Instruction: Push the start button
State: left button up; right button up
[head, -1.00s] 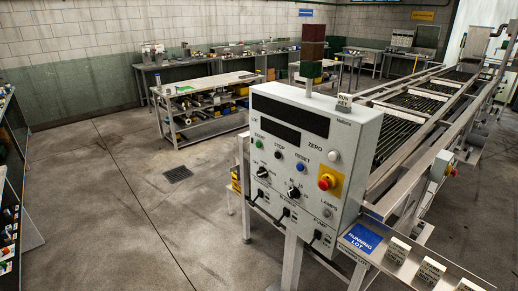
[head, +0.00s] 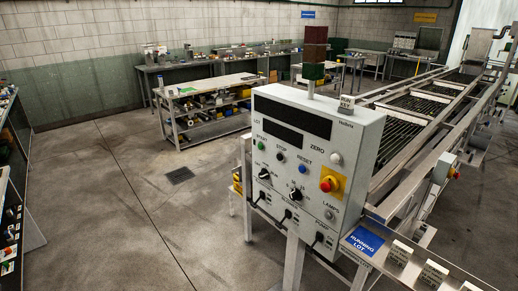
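The green start button (head: 262,146) is on the left side of the front of a light grey control box (head: 312,230), under a "START" label. A dark stop button (head: 280,157), a blue reset button (head: 302,169) and a white zero button (head: 336,158) are on the same face. Two black rotary knobs sit lower down. A red emergency stop (head: 328,184) on a yellow plate is at the right. Neither of my grippers shows in the head view.
A roller conveyor (head: 432,104) runs back from behind the box. A ledge with a blue "RUNNING LOT" sign (head: 365,240) juts out at the lower right. A workbench (head: 208,86) stands behind. The floor (head: 130,220) left of the box is clear.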

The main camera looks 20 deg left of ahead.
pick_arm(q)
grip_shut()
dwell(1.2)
